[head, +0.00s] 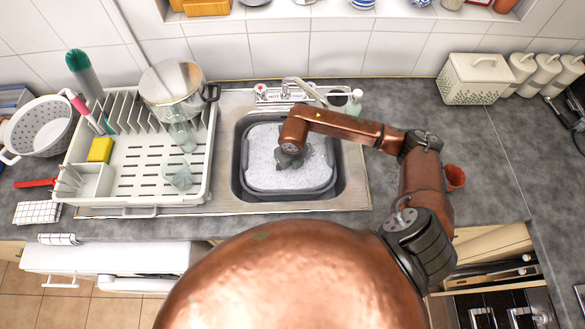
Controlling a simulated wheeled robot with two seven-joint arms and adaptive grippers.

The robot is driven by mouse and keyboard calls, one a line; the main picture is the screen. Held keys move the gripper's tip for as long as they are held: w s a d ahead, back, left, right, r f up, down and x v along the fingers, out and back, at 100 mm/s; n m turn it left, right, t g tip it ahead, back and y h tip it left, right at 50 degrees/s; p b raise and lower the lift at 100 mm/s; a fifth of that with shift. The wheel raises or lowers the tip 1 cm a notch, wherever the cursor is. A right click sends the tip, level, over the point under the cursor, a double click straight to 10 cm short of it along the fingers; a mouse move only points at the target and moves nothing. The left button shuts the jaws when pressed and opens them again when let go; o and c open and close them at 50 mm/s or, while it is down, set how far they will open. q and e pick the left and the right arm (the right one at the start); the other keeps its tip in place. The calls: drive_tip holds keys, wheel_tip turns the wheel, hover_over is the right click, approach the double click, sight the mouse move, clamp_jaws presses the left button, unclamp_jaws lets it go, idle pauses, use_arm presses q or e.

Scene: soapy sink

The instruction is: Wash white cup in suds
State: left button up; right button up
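The sink holds a grey basin (240,172) filled with white suds (265,172). My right arm reaches in from the right over the basin. My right gripper (293,163) points down at the suds near the middle of the basin. Its fingers are small and dark and partly hidden by my wrist, so I cannot tell whether they are open, shut or holding something. I cannot make out a white cup; one could be hidden under the gripper or in the suds. My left gripper is out of view.
A white dish rack (130,195) with a steel pot (170,82), glassware and a yellow sponge (100,149) stands left of the sink. The faucet (305,88) and a soap bottle (354,101) are behind the basin. A red-orange cup (455,177) stands right. A white bread box (477,79) sits back right.

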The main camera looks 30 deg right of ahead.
drive_tip(key=shift+s+d, duration=0.4)
drive_tip(key=shift+d, duration=0.4)
drive_tip(key=shift+s+d, duration=0.4)
drive_tip(key=shift+d, duration=0.4)
drive_tip(key=shift+w+a, duration=0.4)
drive_tip(key=shift+a, duration=0.4)
drive_tip(key=shift+w+a, duration=0.4)
drive_tip(key=shift+a, duration=0.4)
drive_tip(key=shift+s+d, duration=0.4)
drive_tip(key=shift+d, duration=0.4)
drive_tip(key=shift+s+d, duration=0.4)
drive_tip(key=shift+d, duration=0.4)
drive_tip(key=shift+w+a+b, duration=0.2)
drive_tip(key=shift+w+a, duration=0.2)
drive_tip(key=shift+a, duration=0.4)
drive_tip(key=shift+w+a+b, duration=0.15)
drive_tip(key=shift+w+a, duration=0.25)
drive_tip(key=shift+a, duration=0.4)
wheel_tip(320, 180, up, 19)
drive_tip(key=p, duration=1)
drive_tip(key=shift+f, duration=0.1)
